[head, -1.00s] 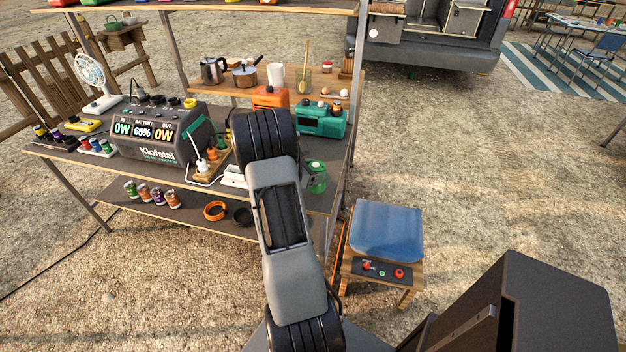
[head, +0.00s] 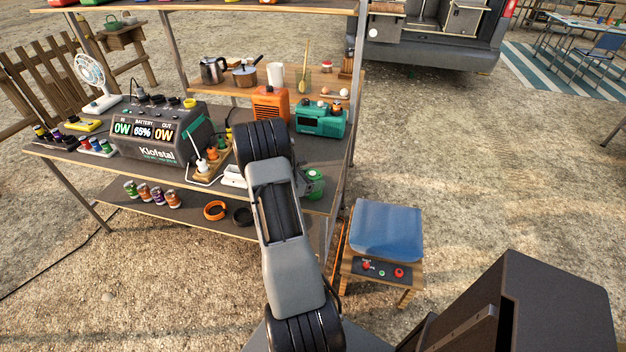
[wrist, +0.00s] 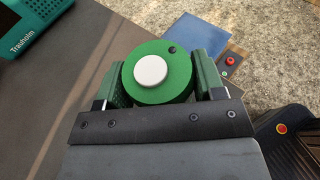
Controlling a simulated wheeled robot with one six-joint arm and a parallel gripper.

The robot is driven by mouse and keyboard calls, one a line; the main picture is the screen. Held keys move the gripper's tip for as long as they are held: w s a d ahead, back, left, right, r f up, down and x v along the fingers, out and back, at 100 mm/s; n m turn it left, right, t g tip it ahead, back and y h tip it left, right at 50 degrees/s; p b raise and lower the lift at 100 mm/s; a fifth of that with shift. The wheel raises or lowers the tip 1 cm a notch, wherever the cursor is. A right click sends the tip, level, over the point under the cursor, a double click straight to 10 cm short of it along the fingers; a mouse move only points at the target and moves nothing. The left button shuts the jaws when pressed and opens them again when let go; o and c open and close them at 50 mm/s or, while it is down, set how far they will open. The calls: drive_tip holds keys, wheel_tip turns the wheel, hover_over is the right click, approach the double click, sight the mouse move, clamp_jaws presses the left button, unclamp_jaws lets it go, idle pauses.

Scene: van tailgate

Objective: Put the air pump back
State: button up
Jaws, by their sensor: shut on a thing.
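The green round air pump (wrist: 178,88), with a white knob (wrist: 150,71) on top, is between the jaws of my gripper (wrist: 162,78) in the wrist view. My gripper is shut on it, one finger on each side. In the head view the pump (head: 315,183) shows at the right of my arm, by the right end of the workbench (head: 205,222). My arm hides the gripper there. I cannot tell whether the pump touches the bench top.
A teal box (head: 320,119) and an orange box (head: 270,103) stand behind my arm. A power station (head: 160,135) and a wooden socket strip (head: 212,162) lie to the left. A stool with a blue cushion (head: 386,230) stands right of the bench. Open gravel lies beyond.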

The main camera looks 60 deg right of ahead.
drive_tip(key=o, duration=1.2)
drive_tip(key=shift+f, duration=0.1)
drive_tip(key=shift+w+a+r, duration=0.1)
drive_tip(key=shift+a+r, duration=0.05)
drive_tip(key=shift+r, duration=0.1)
drive_tip(key=v, duration=1.2)
drive_tip(key=s+a+r+m+t+y, duration=0.2)
drive_tip(key=a+r+m+t+y, duration=0.1)
drive_tip(key=a, duration=0.8)
drive_tip(key=s+a+r+m+t+y, duration=0.2)
drive_tip(key=a+r+m+y, duration=0.3)
drive_tip(key=a, duration=0.6)
drive_tip(key=s+a+r+m+t+y, duration=0.2)
drive_tip(key=a+r+m+t+y, duration=0.2)
drive_tip(key=a, duration=0.7)
drive_tip(key=shift+s+a+r+m+t+y, duration=0.1)
drive_tip(key=shift+a+r+m+t+y, duration=0.15)
drive_tip(key=shift+t+y, duration=0.3)
